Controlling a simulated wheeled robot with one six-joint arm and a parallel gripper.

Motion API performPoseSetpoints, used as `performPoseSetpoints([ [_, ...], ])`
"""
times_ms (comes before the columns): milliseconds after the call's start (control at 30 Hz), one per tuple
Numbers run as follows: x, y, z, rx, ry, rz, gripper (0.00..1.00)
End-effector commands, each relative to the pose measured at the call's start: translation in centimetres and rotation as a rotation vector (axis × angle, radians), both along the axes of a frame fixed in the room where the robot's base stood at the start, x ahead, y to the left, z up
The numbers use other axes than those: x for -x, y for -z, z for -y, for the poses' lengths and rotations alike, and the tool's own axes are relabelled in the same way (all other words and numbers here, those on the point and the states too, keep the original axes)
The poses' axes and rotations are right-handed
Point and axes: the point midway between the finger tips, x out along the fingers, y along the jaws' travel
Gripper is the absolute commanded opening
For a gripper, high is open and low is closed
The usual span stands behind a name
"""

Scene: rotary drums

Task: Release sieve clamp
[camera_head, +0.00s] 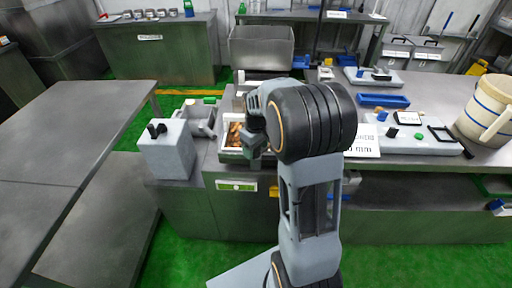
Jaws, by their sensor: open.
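My gripper (259,154) is at the end of my arm, pointing down over the bench near the middle of the view. It is open, and no object shows between its fingers. Just left of it is a pale tray (228,154) with orange-brown contents, partly hidden by my arm.
A grey bin (262,48) stands behind. On the right bench are a control panel (425,146), a blue tray (384,100) and a cream jug (489,108). An empty steel table (60,130) is at left. Green floor (190,93) shows between the furniture.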

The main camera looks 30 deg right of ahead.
Motion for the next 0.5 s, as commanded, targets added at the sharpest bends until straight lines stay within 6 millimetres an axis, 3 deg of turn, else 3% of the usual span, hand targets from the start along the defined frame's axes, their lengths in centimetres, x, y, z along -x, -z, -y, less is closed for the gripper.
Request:
performPoseSetpoints([
  [167,0.00,0.00,0.00,0.000,0.000,0.000,0.68],
  [500,0.00,-0.02,0.00,0.000,0.000,0.000,0.36],
])
